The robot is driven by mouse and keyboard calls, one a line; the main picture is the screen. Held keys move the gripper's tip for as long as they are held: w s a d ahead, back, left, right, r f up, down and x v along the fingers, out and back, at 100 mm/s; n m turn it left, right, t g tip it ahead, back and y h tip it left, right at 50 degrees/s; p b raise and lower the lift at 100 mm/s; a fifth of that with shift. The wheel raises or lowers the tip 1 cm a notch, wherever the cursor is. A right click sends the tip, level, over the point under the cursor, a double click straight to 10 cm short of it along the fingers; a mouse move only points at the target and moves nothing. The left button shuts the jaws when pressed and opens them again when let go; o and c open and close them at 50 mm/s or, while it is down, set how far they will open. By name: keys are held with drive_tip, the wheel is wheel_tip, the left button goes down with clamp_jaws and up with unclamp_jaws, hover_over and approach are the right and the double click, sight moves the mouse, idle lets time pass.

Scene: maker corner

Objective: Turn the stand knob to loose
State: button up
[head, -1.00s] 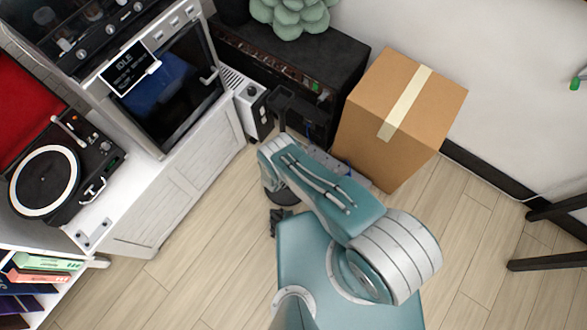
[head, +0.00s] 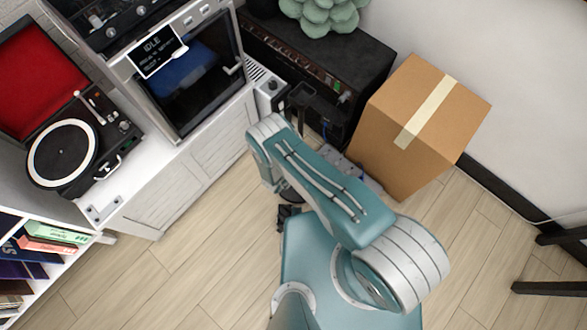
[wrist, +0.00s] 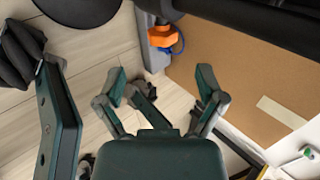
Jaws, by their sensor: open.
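My gripper (wrist: 162,82) is open and empty in the wrist view, its two fingers spread apart above the wooden floor. A small orange part (wrist: 160,38) on a grey upright shows beyond the fingers, with a blue loop beside it. I cannot tell whether this orange part is the stand knob. No marking for loose or tight is readable. A dark upright fixture (head: 315,105) stands behind my arm in the head view. In that view my arm hides part of the area around it, and the gripper's fingers are not clear.
A cardboard box (head: 405,160) stands right of my arm, beside a black cabinet (head: 360,65) with a green plant (head: 325,12). A white cabinet (head: 190,175) with a machine (head: 200,75) and a turntable (head: 62,153) are left. Dark legs (head: 550,288) stand at right. Floor is clear at lower left.

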drive_tip(key=v, duration=0.4)
drive_tip(key=shift+w, duration=0.1)
idle(0.3)
